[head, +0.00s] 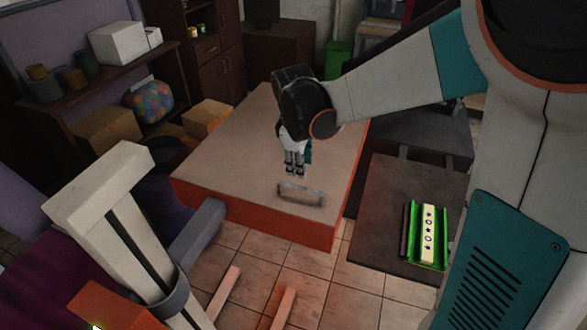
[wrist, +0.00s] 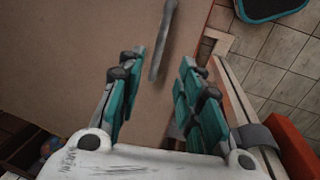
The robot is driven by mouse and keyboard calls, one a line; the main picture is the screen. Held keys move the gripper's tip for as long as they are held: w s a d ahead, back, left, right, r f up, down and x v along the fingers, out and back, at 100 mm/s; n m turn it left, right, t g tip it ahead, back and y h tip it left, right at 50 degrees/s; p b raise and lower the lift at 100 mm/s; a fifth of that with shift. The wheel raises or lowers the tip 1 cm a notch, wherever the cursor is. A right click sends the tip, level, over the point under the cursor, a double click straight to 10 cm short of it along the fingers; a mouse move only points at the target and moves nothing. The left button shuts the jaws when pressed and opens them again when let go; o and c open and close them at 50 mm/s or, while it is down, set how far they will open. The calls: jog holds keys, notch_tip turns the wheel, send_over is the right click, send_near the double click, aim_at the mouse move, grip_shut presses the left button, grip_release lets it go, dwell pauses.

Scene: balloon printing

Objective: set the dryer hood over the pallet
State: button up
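A small grey rectangular frame, which looks like the dryer hood (head: 301,193), lies on the brown table top near its front edge. In the wrist view the hood (wrist: 160,45) shows as a narrow grey bar ahead of and between the fingers. My gripper (head: 296,172) points down just behind the hood in the head view. Its teal fingers (wrist: 164,62) are spread apart with nothing visibly held. Whether they touch the hood, I cannot tell. A green tray, apparently the pallet (head: 412,240), lies on a dark surface at the right, with a pale strip printed with stars and rings.
The brown table (head: 235,150) with orange sides is otherwise clear. The dark surface (head: 375,215) has free room left of the green tray. A pale beam structure (head: 110,190) stands at the left front. A shelf with pots and boxes (head: 115,42) is behind.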

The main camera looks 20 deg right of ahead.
aim_at(301, 189)
jog(key=f, duration=0.3)
jog(key=w+f, duration=0.1)
jog(key=f, duration=0.3)
jog(key=d+f, duration=0.1)
jog(key=f, duration=0.2)
jog(key=shift+w+d+f+b, duration=0.1)
jog(key=shift+w+f+b, duration=0.05)
jog(key=shift+w+b, duration=0.25)
jog(key=shift+c, duration=0.6)
grip_shut()
